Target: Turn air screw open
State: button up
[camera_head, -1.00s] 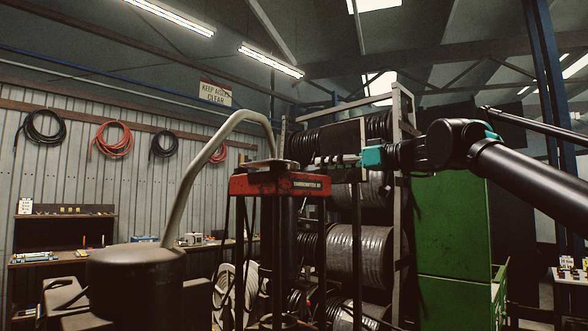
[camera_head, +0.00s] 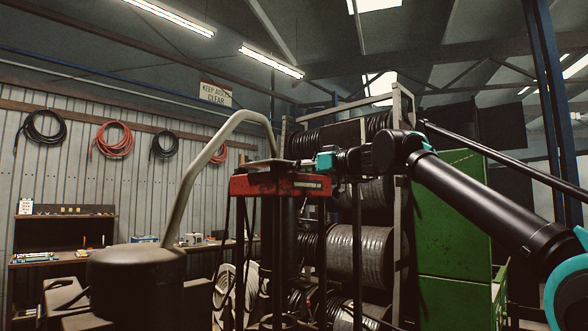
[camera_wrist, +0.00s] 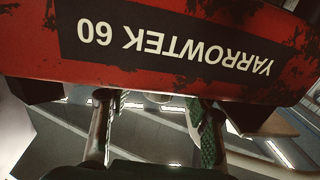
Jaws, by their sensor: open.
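The red crimper head (camera_head: 280,185) stands at mid-picture in the head view, under a dark top plate. In the wrist view its worn red body (camera_wrist: 25,50) fills the top, with an upside-down "YARROWTEK 60" label. My gripper (camera_wrist: 152,112) is open, its two green-padded fingers apart just below the red body's edge. A small pale rounded part (camera_wrist: 158,98) shows between the fingers at that edge; I cannot tell whether it is the air screw. In the head view my gripper's fingers are at the right end of the crimper top, and contact is unclear.
A curved pale pipe (camera_head: 196,165) rises from a dark round-topped unit (camera_head: 135,275) left of the crimper. A rack of hose reels (camera_head: 352,255) stands close behind, with a green cabinet (camera_head: 452,240) at right. A workbench (camera_head: 55,258) lines the left wall.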

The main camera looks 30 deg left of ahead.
grip_shut()
jog(key=shift+s+m+t, duration=0.1)
jog(key=shift+m+t, duration=0.6)
jog(key=shift+t, duration=0.4)
jog(key=shift+m+t+h, duration=1.3)
jog(key=shift+m+t, duration=0.3)
jog(key=shift+t, duration=0.7)
grip_release()
jog(key=shift+w+n+g+y, duration=0.2)
jog(key=shift+n+g+y, duration=0.1)
jog(key=shift+g, duration=0.1)
